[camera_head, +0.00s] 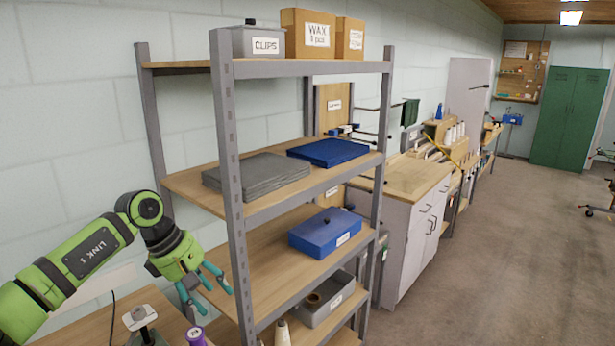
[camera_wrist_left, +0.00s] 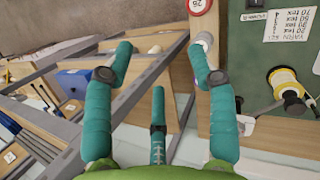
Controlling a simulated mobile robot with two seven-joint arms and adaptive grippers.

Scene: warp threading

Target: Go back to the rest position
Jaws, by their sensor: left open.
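My left gripper (camera_head: 211,290) is open and empty in the head view, in front of the metal shelf's left post and above the wooden table (camera_head: 85,330). In the left wrist view its teal fingers (camera_wrist_left: 163,45) are spread wide with nothing between them. The right fingertip overlaps a small white round item (camera_wrist_left: 206,39); I cannot tell whether they touch. The left arm is bent, reaching in from the left edge. My right gripper does not show.
The metal shelf (camera_head: 228,160) holds a grey stack (camera_head: 255,175), blue trays and bins. A purple-topped spool (camera_head: 195,337) and a small stand (camera_head: 141,325) are below the gripper. A green panel with spools (camera_wrist_left: 255,70) lies right in the wrist view.

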